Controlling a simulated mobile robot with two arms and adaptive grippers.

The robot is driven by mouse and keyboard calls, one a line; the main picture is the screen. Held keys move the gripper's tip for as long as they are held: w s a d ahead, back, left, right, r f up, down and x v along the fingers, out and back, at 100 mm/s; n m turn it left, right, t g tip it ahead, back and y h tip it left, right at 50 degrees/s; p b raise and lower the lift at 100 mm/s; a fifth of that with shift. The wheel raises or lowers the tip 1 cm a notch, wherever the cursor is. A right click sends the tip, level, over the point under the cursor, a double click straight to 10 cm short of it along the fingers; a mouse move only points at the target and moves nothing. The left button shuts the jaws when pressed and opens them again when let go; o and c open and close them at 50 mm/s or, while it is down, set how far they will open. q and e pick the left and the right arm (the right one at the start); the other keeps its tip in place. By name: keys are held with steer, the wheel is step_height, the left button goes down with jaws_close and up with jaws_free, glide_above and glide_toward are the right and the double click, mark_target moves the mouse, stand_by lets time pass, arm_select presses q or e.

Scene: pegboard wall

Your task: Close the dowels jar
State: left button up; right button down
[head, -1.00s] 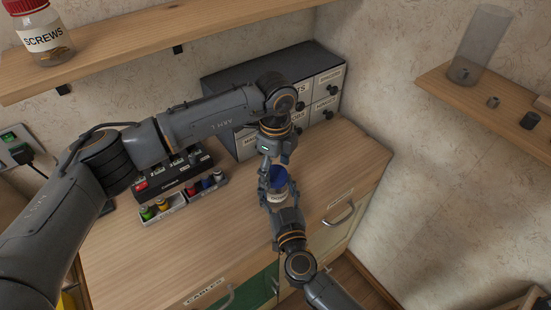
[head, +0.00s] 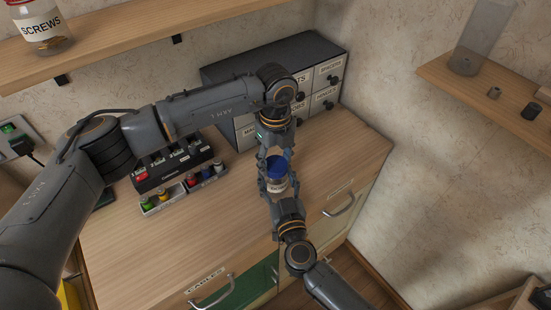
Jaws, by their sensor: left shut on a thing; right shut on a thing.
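The dowels jar (head: 277,186) is a small clear jar with a pale label, standing upright over the front right part of the worktop. Its blue lid (head: 277,165) sits on top of the jar; I cannot tell how tight it is. My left gripper (head: 274,160) reaches down from above and is shut on the blue lid. My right gripper (head: 276,190) comes from the front and is shut on the jar body. The fingers hide parts of the jar and its label.
A dark drawer cabinet (head: 322,62) stands behind the jar. A black charger-like box (head: 172,165) and a tray of coloured spools (head: 184,192) lie to the left. A screws jar (head: 38,25) is on the upper shelf. The front left worktop (head: 150,255) is clear.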

arm_select(q)
steer(key=m, duration=0.9)
steer(key=shift+m, duration=0.4)
steer(key=m, duration=0.3)
steer(key=shift+m, duration=0.4)
steer(key=m, duration=0.3)
steer(key=shift+m, duration=0.4)
steer(key=m, duration=0.3)
steer(key=shift+m, duration=0.3)
steer(key=m, duration=0.7)
steer(key=shift+m, duration=0.4)
steer(key=m, duration=0.3)
steer(key=shift+f+m, duration=0.1)
steer(key=shift+m, duration=0.3)
steer(key=o, duration=1.4)
steer(key=shift+c, duration=0.2)
